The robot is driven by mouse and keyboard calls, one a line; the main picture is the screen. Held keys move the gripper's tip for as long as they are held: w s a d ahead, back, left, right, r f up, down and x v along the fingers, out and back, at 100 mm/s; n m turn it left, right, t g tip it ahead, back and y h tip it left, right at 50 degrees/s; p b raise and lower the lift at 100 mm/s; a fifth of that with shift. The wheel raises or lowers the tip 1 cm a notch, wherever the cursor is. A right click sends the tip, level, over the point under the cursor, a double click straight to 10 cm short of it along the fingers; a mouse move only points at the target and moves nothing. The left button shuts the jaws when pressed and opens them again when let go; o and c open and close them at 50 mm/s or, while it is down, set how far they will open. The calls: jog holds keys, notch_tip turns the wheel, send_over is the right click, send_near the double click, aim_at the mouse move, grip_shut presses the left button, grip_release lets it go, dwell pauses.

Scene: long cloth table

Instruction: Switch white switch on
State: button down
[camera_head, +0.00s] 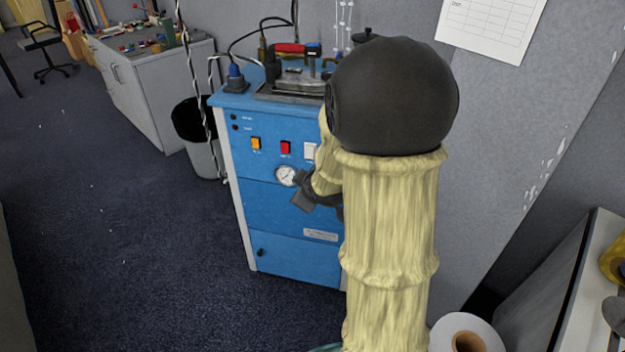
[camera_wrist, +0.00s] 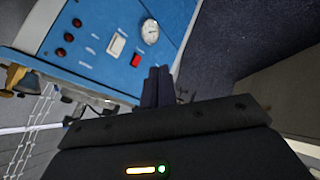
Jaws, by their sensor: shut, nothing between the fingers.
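The white switch (camera_head: 309,151) is on the front panel of the blue cabinet (camera_head: 285,222), right of a red switch (camera_head: 285,147) and an orange switch (camera_head: 256,143). My arm partly covers its right side in the head view. The white switch (camera_wrist: 116,45) shows whole in the wrist view, left of the red switch (camera_wrist: 136,60). My gripper (camera_head: 301,202) is shut and empty in front of the cabinet, below the switches in the head view. Its dark fingers (camera_wrist: 157,72) point toward the panel in the wrist view, apart from the white switch.
A round gauge (camera_head: 287,176) sits below the switches, close to my gripper. Several red knobs (camera_wrist: 69,38) are on the panel beyond the white switch. A machine with a red handle (camera_head: 290,48) stands on the cabinet. A bin (camera_head: 203,157) stands at left, with open carpet before it.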

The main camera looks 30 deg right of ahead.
jog(key=w+d+f+n+t+y+b, duration=0.2)
jog(key=w+d+f+n+t+b, duration=0.5)
jog(key=b, duration=0.5)
notch_tip(320, 180, down, 2)
jog(key=d+n, duration=0.2)
jog(key=n, duration=0.1)
jog(key=shift+d+f+n+y+b, duration=0.25)
jog(key=shift+d+n+y+b, duration=0.1)
jog(key=shift+d+n+y, duration=0.05)
jog(key=shift+w, duration=0.15)
send_near(306, 157)
jog(key=w+a, duration=0.3)
jog(key=w+d, duration=0.2)
jog(key=shift+w+d+f, duration=0.3)
jog(key=shift+w+f, duration=0.05)
jog(key=shift+w, duration=0.05)
jog(key=shift+f, duration=0.1)
